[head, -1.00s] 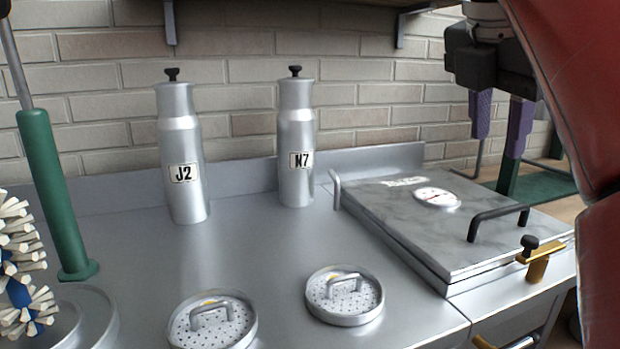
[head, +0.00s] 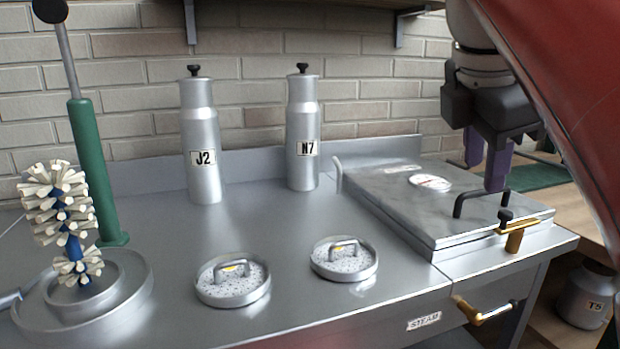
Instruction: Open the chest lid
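The chest lid (head: 400,206) is a flat grey marbled panel at the right of the counter, and it lies closed. It has a round dial (head: 430,182) and a black bar handle (head: 468,197) near its right front side. A brass latch (head: 515,232) with a black knob (head: 505,217) sits at the front right edge. My gripper (head: 484,182) hangs over the lid with its purple fingers spread apart. One finger is close by the handle; whether it touches cannot be told. Nothing shows between the fingers.
Two metal bottles, J2 (head: 201,150) and N7 (head: 303,135), stand at the back. Two round perforated lids (head: 233,284) (head: 343,262) lie on the counter (head: 160,235). A brush (head: 65,225) and green cylinder (head: 97,170) stand left.

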